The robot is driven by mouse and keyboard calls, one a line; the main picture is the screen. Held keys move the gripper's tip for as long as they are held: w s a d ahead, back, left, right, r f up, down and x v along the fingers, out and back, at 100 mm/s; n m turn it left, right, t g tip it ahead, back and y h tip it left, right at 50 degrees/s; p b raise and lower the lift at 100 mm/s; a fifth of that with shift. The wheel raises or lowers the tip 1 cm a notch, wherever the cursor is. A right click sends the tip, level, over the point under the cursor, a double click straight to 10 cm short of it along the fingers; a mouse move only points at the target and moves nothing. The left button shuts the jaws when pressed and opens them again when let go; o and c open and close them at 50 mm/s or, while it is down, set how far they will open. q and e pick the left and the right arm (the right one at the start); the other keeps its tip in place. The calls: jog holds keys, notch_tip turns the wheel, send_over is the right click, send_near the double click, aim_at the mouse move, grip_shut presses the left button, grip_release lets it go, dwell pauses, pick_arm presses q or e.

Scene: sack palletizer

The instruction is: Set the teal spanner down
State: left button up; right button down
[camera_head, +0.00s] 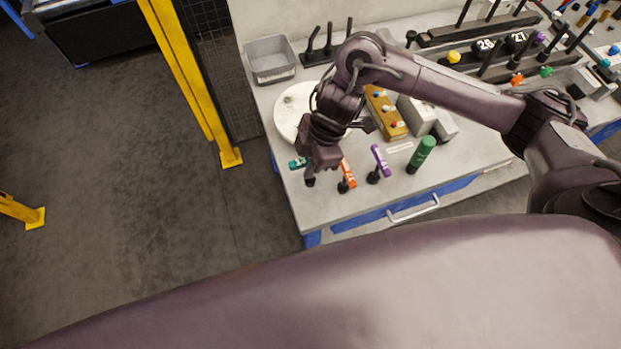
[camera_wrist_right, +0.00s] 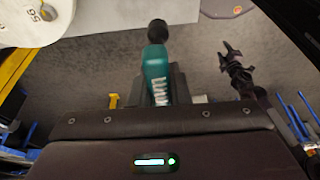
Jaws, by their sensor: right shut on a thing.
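The teal spanner (camera_head: 298,164) shows as a small teal piece by my right gripper (camera_head: 308,165), near the front left corner of the grey bench top (camera_head: 330,205). In the right wrist view the teal spanner (camera_wrist_right: 156,75) lies between the fingers of my right gripper (camera_wrist_right: 155,85), which is shut on it. A round black end sticks out past the fingers. In the head view the gripper hides most of the spanner, and I cannot tell whether it touches the bench. My left gripper is not in the head view.
To the right stand an orange-topped tool (camera_head: 347,173), a purple-topped tool (camera_head: 380,160) and a green cylinder (camera_head: 421,153). Behind are a white disc (camera_head: 285,112), a yellow-brown block (camera_head: 385,112) and a grey bin (camera_head: 271,60). A yellow post (camera_head: 180,70) stands left of the bench.

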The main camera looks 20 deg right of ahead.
aim_at(309, 180)
notch_tip(309, 180, down, 8)
jog(key=shift+f+p, duration=0.25)
jog(key=shift+p, duration=0.5)
jog(key=shift+f, duration=0.45)
jog(key=shift+f, duration=0.1)
jog(key=c, duration=1.4)
grip_release()
jog(key=shift+f, duration=0.1)
jog(key=shift+o, duration=0.2)
jog(key=shift+r, duration=0.55)
jog(key=b+v, duration=0.2)
jog(key=v, duration=0.9)
jog(key=shift+d+r+b, duration=0.15)
jog(key=shift+b, duration=0.15)
